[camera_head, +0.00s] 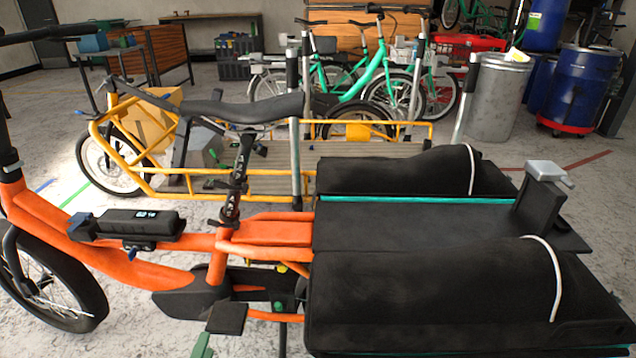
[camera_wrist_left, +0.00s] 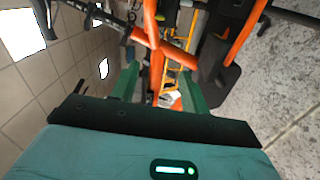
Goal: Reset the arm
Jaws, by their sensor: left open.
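My left gripper (camera_wrist_left: 158,82) shows in the left wrist view with its two green fingers spread apart and nothing between them. Beyond the fingers is the orange frame of a cargo bike, which looks apart from them. In the head view only a small green piece of my left gripper (camera_head: 203,346) shows at the bottom edge, below the bike's pedal. The rest of that arm is out of the picture. My right gripper is in neither view.
The orange cargo bike (camera_head: 120,265) with black rear bags (camera_head: 440,290) fills the near side. A yellow cargo bike (camera_head: 230,185) stands behind it. Teal bikes (camera_head: 375,75), a metal bin (camera_head: 495,95) and blue barrels (camera_head: 580,90) are farther back. Open floor shows at the right.

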